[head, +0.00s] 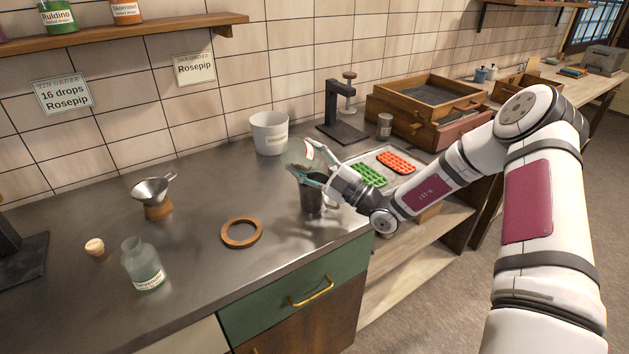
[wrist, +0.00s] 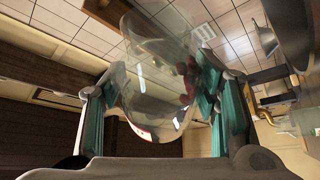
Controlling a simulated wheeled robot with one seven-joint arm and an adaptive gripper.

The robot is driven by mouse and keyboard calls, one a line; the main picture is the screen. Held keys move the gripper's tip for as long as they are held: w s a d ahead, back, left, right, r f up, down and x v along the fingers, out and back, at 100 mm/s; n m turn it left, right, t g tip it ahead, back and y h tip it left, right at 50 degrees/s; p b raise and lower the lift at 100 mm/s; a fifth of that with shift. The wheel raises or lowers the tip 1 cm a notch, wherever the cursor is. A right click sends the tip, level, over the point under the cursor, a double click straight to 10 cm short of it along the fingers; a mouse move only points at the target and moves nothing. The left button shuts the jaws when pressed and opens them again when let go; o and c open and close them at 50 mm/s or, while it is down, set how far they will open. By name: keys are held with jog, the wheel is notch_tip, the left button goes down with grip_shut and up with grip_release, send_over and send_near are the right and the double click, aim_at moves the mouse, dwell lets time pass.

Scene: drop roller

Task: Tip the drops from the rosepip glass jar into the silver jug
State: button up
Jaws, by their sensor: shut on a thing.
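My gripper (head: 315,166) is shut on a clear glass jar (head: 297,152), which it holds tilted just above the silver jug. In the wrist view the jar (wrist: 150,75) lies between the two teal-padded fingers (wrist: 160,110). A little dark red shows at its right side, perhaps drops; a red and white label patch shows low on the glass. I cannot read the label. The silver jug (head: 312,200) stands upright on the steel counter, partly hidden behind my gripper's fingers. Its inside is not visible.
A white pot (head: 270,133), a black press (head: 336,110) and a tray (head: 402,153) with green and red moulds are behind.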

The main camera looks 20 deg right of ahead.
jog(key=shift+w+d+r+m+t+h+p, duration=0.3)
jog(key=shift+r+m+t+h+p, duration=0.45)
jog(key=shift+m, duration=0.6)
jog(key=shift+w+d+r+m+t+h+p, duration=0.15)
jog(key=shift+d+r+m+t+h+p, duration=0.25)
jog(key=shift+r+m, duration=0.85)
jog(key=shift+w+d+r+m+t+h+p, duration=0.35)
jog(key=shift+r+m+p, duration=0.4)
jog(key=shift+m, duration=0.75)
dwell(1.1)
jog(key=shift+w+d+m+t+h, duration=0.1)
jog(key=shift+d+m+t+h, duration=0.3)
jog(key=shift+m, duration=0.5)
dwell(0.6)
